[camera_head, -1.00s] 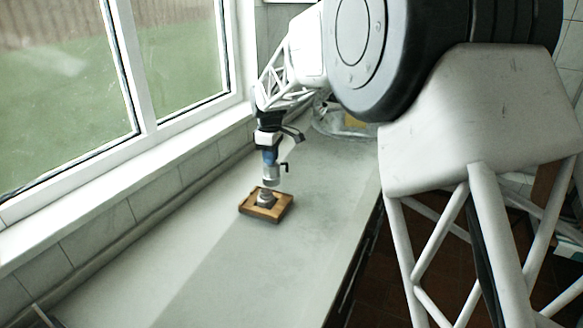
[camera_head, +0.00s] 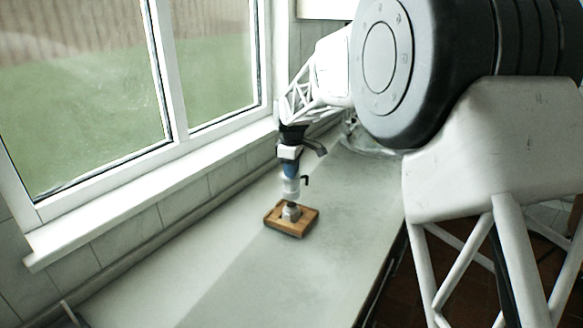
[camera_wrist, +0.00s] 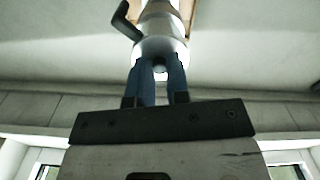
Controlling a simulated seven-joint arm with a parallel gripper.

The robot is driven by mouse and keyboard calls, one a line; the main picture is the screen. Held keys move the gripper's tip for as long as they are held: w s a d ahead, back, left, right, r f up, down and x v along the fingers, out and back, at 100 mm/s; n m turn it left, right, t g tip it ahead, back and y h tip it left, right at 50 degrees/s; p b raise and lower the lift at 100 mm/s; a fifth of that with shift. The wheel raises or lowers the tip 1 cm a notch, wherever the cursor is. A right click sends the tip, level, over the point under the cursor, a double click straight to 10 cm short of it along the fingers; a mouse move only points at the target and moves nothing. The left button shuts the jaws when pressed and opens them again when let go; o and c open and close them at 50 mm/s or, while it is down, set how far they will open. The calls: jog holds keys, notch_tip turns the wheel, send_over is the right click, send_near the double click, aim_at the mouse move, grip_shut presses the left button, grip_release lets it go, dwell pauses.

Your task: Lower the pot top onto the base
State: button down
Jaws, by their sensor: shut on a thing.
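The small grey base (camera_head: 291,213) stands on a wooden board (camera_head: 275,223), directly below the top. I cannot tell whether top and base touch. In the wrist view, the pot top (camera_wrist: 160,46) sits at my blue fingertips (camera_wrist: 158,68), its dark handle to the left.
The board lies on a long pale counter (camera_head: 225,275), clear in front and to the right. A tiled wall and window sill (camera_head: 150,210) run along the left. A shiny, clear-looking item (camera_head: 365,140) lies farther back on the counter.

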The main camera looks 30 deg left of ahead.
aim_at(291, 185)
jog(key=shift+f, duration=1.6)
jog(key=shift+f, duration=1.5)
dwell(1.1)
jog(key=c, duration=1)
grip_release()
jog(key=shift+r, duration=3.9)
jog(key=shift+d, duration=0.1)
